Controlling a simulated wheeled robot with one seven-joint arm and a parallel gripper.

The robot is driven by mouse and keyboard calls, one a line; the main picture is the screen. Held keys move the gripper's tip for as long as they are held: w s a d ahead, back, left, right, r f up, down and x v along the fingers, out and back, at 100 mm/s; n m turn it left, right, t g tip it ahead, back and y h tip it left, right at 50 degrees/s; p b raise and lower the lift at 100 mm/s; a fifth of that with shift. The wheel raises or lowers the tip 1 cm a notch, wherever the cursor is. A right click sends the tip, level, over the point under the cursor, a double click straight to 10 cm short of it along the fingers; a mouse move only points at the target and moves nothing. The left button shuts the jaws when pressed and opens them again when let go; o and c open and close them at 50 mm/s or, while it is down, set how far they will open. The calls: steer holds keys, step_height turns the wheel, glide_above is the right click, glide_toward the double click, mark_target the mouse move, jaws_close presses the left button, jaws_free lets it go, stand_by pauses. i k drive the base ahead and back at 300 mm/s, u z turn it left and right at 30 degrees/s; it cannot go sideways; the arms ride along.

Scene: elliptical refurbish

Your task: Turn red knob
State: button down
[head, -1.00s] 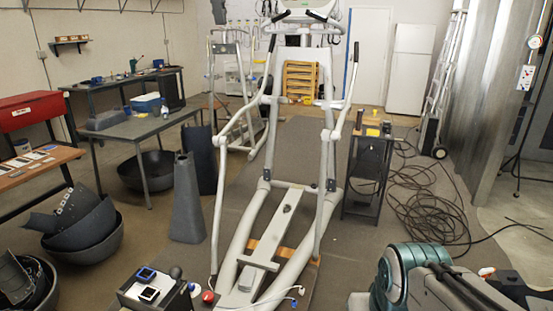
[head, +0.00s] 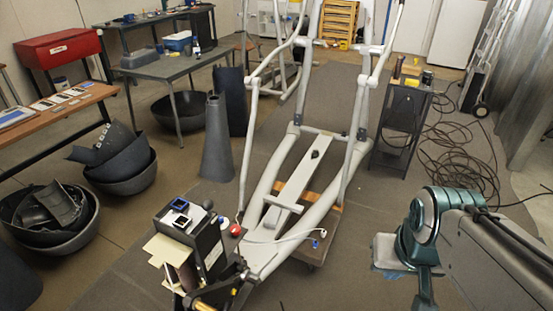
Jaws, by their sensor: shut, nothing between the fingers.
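A small round red knob (head: 236,230) shows in the head view, low down just left of the front end of the white elliptical machine (head: 276,232). It is beside a dark box-like stand (head: 208,243), and its finer shape is too small to tell. A white cable (head: 270,241) runs close to it. My teal and grey arm is at the lower right, well apart from the knob. My gripper is not visible in this view.
The dark stand carries small devices (head: 180,204), with an open flap and dark and gold parts near it. Black bowls (head: 125,170) and a dark cone (head: 218,150) stand left. A black shelf (head: 401,125) and coiled cables (head: 455,165) are right.

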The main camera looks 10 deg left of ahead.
mark_target(235, 230)
steer(key=z, duration=0.35)
steer(key=i, duration=1.35)
steer(key=u, duration=1.15)
